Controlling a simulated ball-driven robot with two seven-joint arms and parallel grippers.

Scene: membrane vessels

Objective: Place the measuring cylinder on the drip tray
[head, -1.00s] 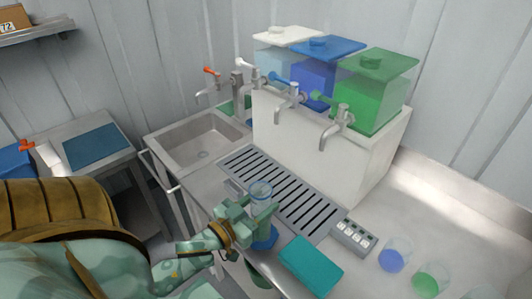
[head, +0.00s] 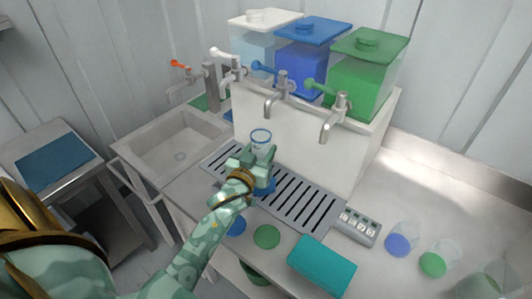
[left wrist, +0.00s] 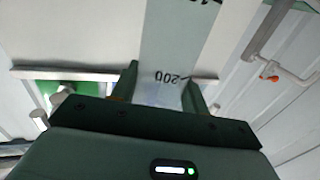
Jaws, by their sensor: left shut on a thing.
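The measuring cylinder (head: 261,138) is clear with a blue base, and is upright in my left gripper (head: 259,165). In the left wrist view, the cylinder's strip with a 200 mark (left wrist: 168,77) lies between the two fingers of the left gripper (left wrist: 160,92). The drip tray (head: 318,222) is a grey slotted plate in front of the white dispenser stand. The blue base shows over the tray's slots; I cannot tell whether it touches them. The gripper hides the cylinder's middle. My right gripper is not in view.
White, blue and green tanks with taps (head: 276,95) stand behind the tray. A sink (head: 175,150) is at left. A teal block (head: 322,265), a button panel (head: 357,226) and cups (head: 400,240) are at right. Blue and green discs (head: 267,237) lie in front.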

